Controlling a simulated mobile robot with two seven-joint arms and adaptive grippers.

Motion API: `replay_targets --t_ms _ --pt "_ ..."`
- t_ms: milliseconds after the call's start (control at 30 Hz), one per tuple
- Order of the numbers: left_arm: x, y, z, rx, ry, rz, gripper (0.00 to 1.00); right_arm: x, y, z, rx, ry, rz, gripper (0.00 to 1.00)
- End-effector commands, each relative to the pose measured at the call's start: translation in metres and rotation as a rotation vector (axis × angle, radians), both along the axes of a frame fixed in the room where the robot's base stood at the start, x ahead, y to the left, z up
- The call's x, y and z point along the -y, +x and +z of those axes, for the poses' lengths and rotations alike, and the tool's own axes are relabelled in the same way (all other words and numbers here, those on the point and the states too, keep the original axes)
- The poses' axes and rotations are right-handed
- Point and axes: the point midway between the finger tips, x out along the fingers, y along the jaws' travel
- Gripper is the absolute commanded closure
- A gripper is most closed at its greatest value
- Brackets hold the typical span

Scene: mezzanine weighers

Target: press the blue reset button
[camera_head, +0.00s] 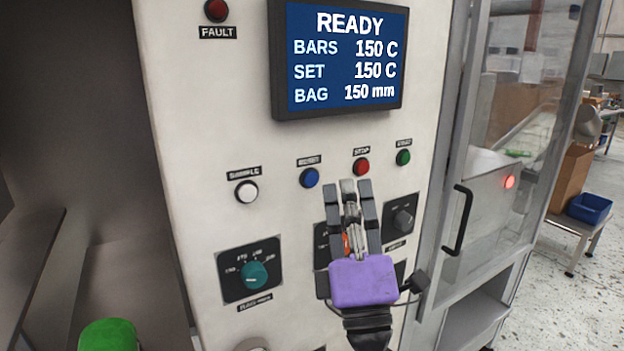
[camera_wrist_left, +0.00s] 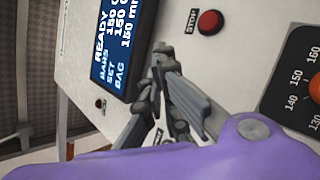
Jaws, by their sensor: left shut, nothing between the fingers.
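The blue button (camera_head: 309,177) is on the pale upright panel in the head view, under a small label too blurred to read surely. It is in a row below the display, between the white button and the red stop button. My left gripper (camera_head: 350,187) is shut and empty. In the head view its fingertips show just right of and slightly below the blue button; I cannot tell how far they are from the panel. In the left wrist view, the fingers (camera_wrist_left: 162,52) point toward the panel, and the blue button is not visible. My right gripper is not in view.
The red stop button (camera_head: 361,166) and green button (camera_head: 403,157) are close on the right, the white button (camera_head: 246,192) on the left. A display (camera_head: 338,57) reads READY. A teal selector knob (camera_head: 254,274) is lower left. A door handle (camera_head: 458,220) juts out at right.

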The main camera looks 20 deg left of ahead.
Motion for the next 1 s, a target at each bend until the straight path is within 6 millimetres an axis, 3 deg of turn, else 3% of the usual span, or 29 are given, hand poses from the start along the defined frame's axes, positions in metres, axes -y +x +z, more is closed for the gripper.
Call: replay_targets --t_ms 300,1000 --pt "0.021 -0.016 0.0 0.0 0.0 0.0 1.0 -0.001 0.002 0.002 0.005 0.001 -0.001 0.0" --pt "0.022 -0.017 0.0 0.0 0.0 0.0 1.0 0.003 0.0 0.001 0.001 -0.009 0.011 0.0"
